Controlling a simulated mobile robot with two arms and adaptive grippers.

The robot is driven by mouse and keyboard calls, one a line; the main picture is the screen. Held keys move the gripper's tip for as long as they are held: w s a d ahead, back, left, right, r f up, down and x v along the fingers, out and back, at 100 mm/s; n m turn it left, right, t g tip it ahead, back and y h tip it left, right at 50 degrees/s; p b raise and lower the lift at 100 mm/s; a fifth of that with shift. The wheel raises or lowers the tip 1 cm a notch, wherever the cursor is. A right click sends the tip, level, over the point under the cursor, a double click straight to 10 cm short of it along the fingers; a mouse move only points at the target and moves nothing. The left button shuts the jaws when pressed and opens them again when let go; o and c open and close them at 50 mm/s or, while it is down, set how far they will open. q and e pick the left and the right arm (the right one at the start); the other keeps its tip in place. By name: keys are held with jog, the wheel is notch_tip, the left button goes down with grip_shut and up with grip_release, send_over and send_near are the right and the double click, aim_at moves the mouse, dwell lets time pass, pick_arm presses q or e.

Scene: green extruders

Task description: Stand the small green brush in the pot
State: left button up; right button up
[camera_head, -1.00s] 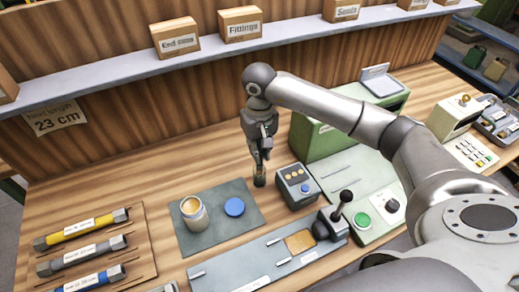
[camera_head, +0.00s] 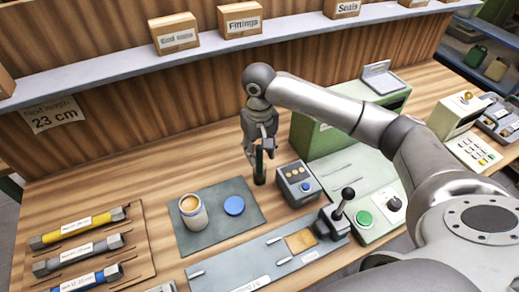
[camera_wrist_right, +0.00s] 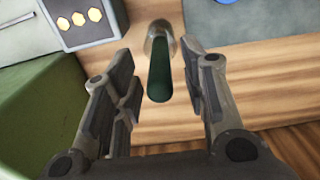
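The small green brush (camera_head: 259,166) is upright on the wooden bench, just right of the grey mat. In the right wrist view its dark green handle (camera_wrist_right: 160,75) points toward me, with a metallic part at the far end. My right gripper (camera_head: 260,150) is above the brush, around its upper handle. In the right wrist view my right gripper (camera_wrist_right: 158,95) is open, its fingers on either side of the handle with gaps. The pot (camera_head: 194,213), a pale open jar with a tan top, stands on the mat left of the brush. My left gripper is not in view.
A blue round lid (camera_head: 234,205) lies on the grey mat (camera_head: 215,237) beside the pot. A dark control box (camera_head: 296,185) stands close right of the brush, with a green machine (camera_head: 312,137) behind it. A shelf with boxes runs behind.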

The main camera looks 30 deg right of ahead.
notch_tip(320, 180, up, 12)
dwell(0.5)
jog(key=shift+f, duration=0.1)
dwell(0.8)
